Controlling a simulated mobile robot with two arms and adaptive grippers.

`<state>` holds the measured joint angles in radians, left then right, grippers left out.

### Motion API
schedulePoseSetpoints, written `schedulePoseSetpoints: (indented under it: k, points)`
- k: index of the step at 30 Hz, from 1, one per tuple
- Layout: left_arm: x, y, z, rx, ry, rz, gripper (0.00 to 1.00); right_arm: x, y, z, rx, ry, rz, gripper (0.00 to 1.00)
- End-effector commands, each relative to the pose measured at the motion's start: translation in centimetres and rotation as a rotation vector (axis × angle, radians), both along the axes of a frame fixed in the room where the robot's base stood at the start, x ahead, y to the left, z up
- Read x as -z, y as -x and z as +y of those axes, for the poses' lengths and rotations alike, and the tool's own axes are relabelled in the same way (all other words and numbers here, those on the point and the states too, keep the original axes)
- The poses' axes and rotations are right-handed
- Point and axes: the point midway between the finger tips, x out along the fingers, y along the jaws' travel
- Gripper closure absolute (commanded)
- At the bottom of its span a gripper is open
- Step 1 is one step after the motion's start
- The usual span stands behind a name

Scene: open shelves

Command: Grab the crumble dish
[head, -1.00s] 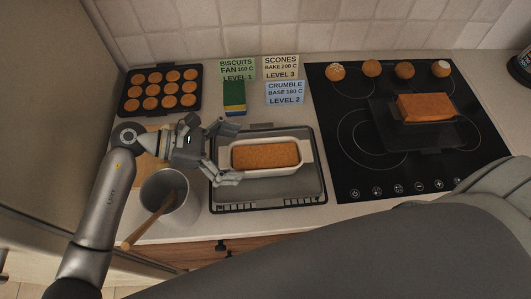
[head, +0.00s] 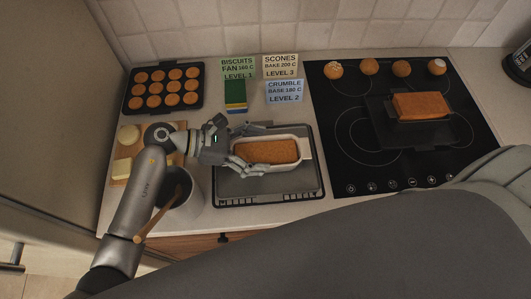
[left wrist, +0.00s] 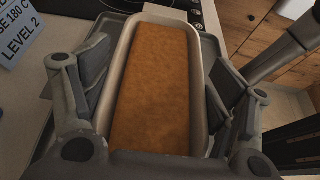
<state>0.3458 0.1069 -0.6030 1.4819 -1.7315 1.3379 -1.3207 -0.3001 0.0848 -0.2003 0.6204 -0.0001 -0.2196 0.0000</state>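The crumble dish (head: 302,150) is a white oblong dish with handles and an orange-brown crumbly top. It rests on a grey tray (head: 270,186) on the counter. My left gripper (head: 250,149) is at the dish's left end, its fingers spread to either side of it. In the left wrist view the dish (left wrist: 123,45) runs lengthwise between the open fingers of the gripper (left wrist: 160,85). A gap shows on the right side; contact on the left side is unclear. The left end of the dish is partly hidden by the gripper. My right gripper is out of view.
A pot (head: 184,203) with a wooden spoon stands under my left forearm. A muffin tin (head: 130,104), a board with pale pieces (head: 120,175), a sponge (head: 235,96) and label cards (head: 284,90) are nearby. A black hob (head: 350,178) holding a loaf (head: 422,105) is at right.

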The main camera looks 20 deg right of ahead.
Motion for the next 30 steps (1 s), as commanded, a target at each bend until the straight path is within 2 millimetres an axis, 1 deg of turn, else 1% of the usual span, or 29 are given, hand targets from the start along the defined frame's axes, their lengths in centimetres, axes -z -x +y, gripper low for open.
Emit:
schedulePoseSetpoints:
  k: [1,5,6,14,20,25,30]
  points:
    - [0.3,0.2,0.0,0.002,-0.005,0.004,0.45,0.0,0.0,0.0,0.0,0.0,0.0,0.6]
    - [0.4,0.2,0.0,0.003,-0.006,0.004,0.62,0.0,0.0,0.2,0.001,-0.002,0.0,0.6]
    - [0.3,0.2,0.0,0.003,-0.003,0.003,0.64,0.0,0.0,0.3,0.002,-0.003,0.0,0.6]
    - [0.4,0.2,0.0,0.003,-0.005,0.004,0.64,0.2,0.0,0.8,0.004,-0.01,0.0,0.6]
    - [-0.3,0.2,0.1,0.004,-0.007,0.001,0.64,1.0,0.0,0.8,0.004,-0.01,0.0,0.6]
    - [-2.3,0.1,0.0,0.005,-0.002,-0.005,0.64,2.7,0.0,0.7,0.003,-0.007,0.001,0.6]
    - [-4.6,1.7,0.6,0.004,-0.001,-0.002,0.64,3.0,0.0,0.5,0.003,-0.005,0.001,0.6]
